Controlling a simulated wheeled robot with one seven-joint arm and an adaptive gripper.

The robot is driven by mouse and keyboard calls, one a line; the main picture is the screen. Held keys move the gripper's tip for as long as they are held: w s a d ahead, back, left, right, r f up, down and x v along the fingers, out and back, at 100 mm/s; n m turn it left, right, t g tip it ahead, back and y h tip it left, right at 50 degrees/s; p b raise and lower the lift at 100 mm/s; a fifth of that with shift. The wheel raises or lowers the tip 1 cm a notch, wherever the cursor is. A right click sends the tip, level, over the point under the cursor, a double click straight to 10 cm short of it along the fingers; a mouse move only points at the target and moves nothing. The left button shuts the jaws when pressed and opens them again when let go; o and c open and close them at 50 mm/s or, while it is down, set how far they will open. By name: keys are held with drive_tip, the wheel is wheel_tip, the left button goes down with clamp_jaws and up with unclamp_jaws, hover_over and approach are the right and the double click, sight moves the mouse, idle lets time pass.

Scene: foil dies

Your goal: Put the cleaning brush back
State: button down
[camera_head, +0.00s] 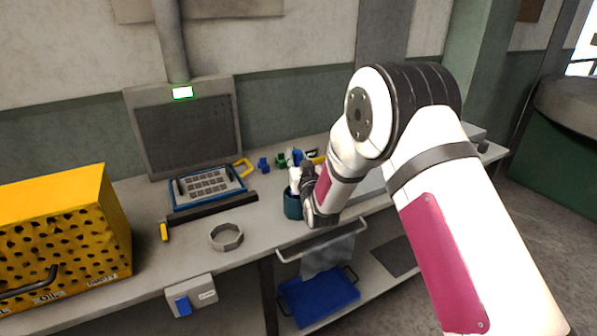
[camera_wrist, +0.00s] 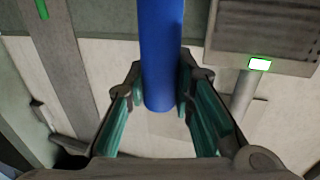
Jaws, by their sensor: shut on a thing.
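The cleaning brush shows in the wrist view as a plain blue cylindrical handle (camera_wrist: 162,45). My gripper (camera_wrist: 162,85) is shut on this handle, with a green-padded finger on each side of it. The brush's head is not visible in the wrist view. In the head view my gripper (camera_head: 297,176) is over the bench, just above a dark teal cup (camera_head: 292,206). A bit of blue shows at the fingertips. My wrist and arm hide much of this spot, and I cannot tell whether the brush touches the cup.
A grey bench (camera_head: 200,250) bears a blue-framed tray (camera_head: 207,186) under a grey hood (camera_head: 188,130), a yellow-handled tool (camera_head: 243,169), a grey ring (camera_head: 226,237) and a yellow perforated box (camera_head: 65,235). Small blue and green items stand behind my gripper. A rail (camera_head: 320,242) runs along the front.

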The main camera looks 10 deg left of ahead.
drive_tip(key=shift+a+f, duration=0.1)
drive_tip(key=shift+f, duration=1.6)
drive_tip(key=shift+f, duration=0.2)
drive_tip(key=c, duration=1.4)
unclamp_jaws()
drive_tip(key=shift+o, duration=0.2)
drive_tip(key=shift+r, duration=0.1)
